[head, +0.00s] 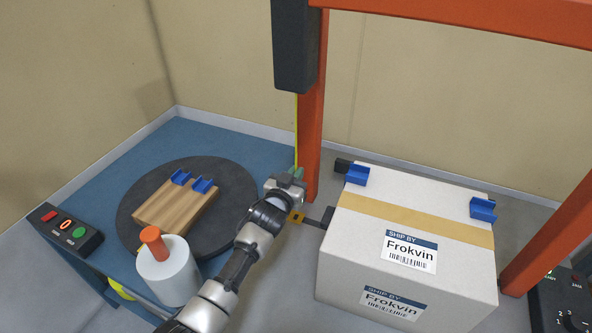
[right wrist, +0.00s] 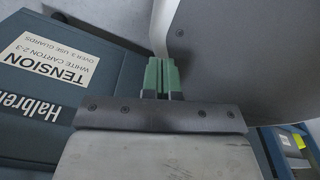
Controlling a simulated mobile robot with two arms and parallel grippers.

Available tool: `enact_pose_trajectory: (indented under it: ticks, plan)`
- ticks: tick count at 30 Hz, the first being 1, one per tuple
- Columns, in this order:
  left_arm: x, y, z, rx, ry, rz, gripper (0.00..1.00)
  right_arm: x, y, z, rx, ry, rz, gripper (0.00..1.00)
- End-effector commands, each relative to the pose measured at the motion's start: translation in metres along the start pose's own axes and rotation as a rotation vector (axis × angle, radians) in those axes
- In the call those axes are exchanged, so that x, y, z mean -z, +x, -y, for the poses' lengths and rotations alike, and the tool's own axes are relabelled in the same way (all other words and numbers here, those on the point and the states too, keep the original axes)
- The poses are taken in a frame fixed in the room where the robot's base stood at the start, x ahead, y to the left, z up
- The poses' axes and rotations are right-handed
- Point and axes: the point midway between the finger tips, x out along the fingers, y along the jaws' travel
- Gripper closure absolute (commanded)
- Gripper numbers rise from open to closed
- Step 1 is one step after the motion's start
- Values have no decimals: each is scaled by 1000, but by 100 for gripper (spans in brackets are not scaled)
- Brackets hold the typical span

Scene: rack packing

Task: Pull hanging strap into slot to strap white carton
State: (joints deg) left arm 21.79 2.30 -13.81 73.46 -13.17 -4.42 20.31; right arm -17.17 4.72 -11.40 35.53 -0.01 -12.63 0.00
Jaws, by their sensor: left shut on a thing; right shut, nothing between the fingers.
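The white carton (head: 350,258) stands at the right under an orange frame, with tan tape and "Frokvin" labels. A thin yellow strap (head: 297,130) hangs from a dark housing on the frame's left post. My left gripper (head: 297,176) is shut on the strap, left of the carton; the fingers hide its lower end.
Blue corner pieces (head: 357,175) sit on the carton's top edges. A blue table (head: 225,140) at left holds a round dark turntable (head: 240,190) with a wooden block, a white cylinder and a button box. A "TENSION" label (right wrist: 48,62) is near my right gripper.

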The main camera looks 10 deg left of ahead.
Motion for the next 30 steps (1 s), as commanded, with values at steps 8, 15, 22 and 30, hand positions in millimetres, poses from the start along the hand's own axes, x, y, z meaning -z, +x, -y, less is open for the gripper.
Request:
enact_pose_trajectory:
  ticks: [8,15,22,30]
  plan:
    - [-18,0,0,0,0,3,100,6,10,3,4,1,-4,100]
    - [-18,0,0,1,1,3,100,12,9,4,4,2,-8,100]
    - [-18,0,0,1,0,3,84,12,9,4,4,2,-6,100]
    - [-18,0,0,0,0,1,69,10,9,4,4,3,-6,100]
